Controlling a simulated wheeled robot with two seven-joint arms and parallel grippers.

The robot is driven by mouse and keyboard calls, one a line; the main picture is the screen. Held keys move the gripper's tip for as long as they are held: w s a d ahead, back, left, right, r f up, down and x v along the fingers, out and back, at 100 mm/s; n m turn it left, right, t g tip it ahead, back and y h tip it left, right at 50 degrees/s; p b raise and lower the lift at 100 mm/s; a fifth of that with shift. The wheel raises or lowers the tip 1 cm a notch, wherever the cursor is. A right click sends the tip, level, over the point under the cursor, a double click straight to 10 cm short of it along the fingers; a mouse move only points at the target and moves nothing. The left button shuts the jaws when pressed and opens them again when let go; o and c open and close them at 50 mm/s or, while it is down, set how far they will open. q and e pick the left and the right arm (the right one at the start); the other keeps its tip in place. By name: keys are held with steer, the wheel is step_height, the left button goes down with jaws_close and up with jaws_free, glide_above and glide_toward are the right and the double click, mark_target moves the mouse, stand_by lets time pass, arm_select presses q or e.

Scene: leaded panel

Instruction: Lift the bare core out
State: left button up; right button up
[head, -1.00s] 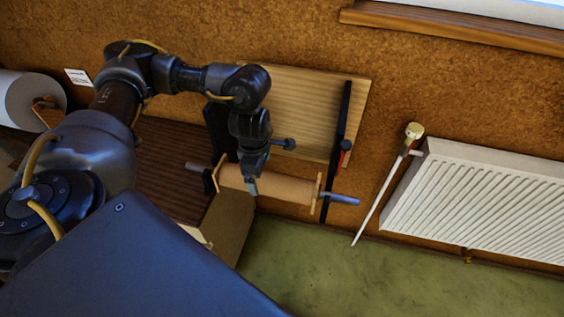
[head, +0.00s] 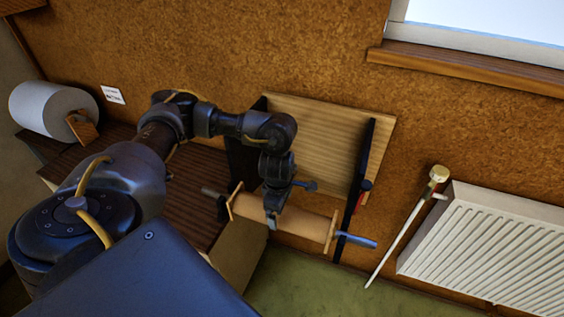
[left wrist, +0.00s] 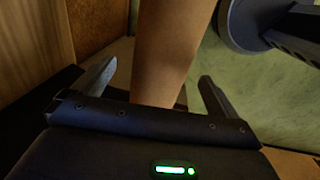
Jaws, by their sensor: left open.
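The bare brown core (head: 298,225) lies near level on a rod between two dark upright side plates of a wooden-backed holder. A thin wooden disc (head: 331,231) sits at its right end and another at its left end. A blue handle (head: 357,240) sticks out at the right. My left gripper (head: 272,218) is at the core's left half in the head view. In the left wrist view the open fingers (left wrist: 155,85) stand on either side of the core (left wrist: 170,50), with gaps visible on both sides. My right gripper is not in view.
A white radiator (head: 490,245) and a thin white pipe (head: 405,235) are at right. The holder's backboard (head: 330,130) is against the wall. Green floor lies below.

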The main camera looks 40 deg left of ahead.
arm_select(q)
steer(key=shift+s+f, duration=0.1)
steer(key=shift+f, duration=0.15)
steer(key=f, duration=0.1)
steer(key=f+p, duration=0.1)
steer(key=f, duration=0.2)
steer(key=shift+w+p, duration=0.3)
steer(key=shift+f, duration=0.35)
steer(key=shift+r, duration=0.1)
steer(key=c, duration=1.6)
